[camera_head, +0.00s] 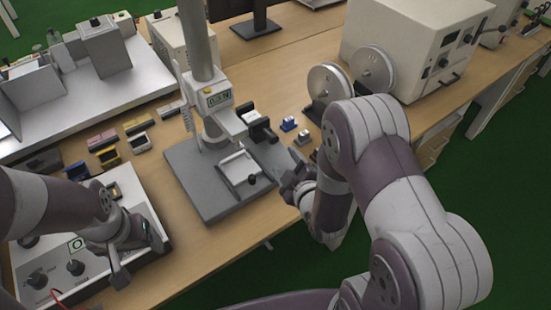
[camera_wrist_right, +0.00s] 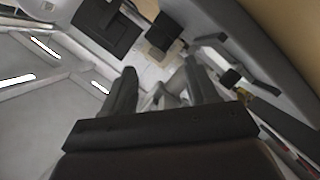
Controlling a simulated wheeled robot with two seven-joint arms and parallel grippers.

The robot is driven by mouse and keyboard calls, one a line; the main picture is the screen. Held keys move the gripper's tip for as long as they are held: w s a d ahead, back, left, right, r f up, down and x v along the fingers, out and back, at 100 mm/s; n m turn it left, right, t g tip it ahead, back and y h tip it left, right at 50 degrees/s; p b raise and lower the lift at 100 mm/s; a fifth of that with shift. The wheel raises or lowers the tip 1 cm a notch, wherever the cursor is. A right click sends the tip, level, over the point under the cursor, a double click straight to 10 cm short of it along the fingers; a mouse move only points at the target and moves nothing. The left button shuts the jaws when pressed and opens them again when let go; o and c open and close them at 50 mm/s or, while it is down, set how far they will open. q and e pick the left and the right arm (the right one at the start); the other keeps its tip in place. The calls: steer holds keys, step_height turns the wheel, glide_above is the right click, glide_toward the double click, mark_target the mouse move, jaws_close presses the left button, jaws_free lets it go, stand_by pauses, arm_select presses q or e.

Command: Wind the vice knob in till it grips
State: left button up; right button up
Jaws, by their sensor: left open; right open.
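The small white vice (camera_head: 240,168) sits on the grey base plate (camera_head: 197,200) of the force test stand. Its dark knob (camera_head: 252,180) faces my right arm. My right gripper (camera_head: 287,182) is a little to the right of the knob, apart from it, with nothing visible between its fingers. In the right wrist view, the two dark fingers of my right gripper (camera_wrist_right: 160,66) are spread apart. The vice and knob cannot be made out surely there. My left gripper (camera_head: 140,262) is open at lower left, over a panel with knobs, far from the vice.
The test stand's gauge (camera_head: 217,98) and column rise behind the vice. Several small coloured boxes (camera_head: 108,157) stand to the left. The wooden table (camera_head: 225,244) is bare in front of the base plate.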

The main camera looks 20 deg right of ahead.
mark_target(275, 141)
steer(key=w, duration=0.2)
steer(key=f, duration=0.1)
steer(key=shift+w+d, duration=0.4)
steer(key=x, duration=1)
steer(key=shift+a+b, duration=0.1)
steer(key=shift+b, duration=0.25)
arm_select(q)
steer(key=shift+w+d+f, duration=0.2)
steer(key=shift+d+f, duration=0.15)
steer(key=shift+f, duration=0.05)
arm_select(e)
steer(key=c, duration=1)
arm_select(q)
steer(key=shift+r, duration=0.15)
arm_select(e)
steer(key=shift+m, duration=0.3)
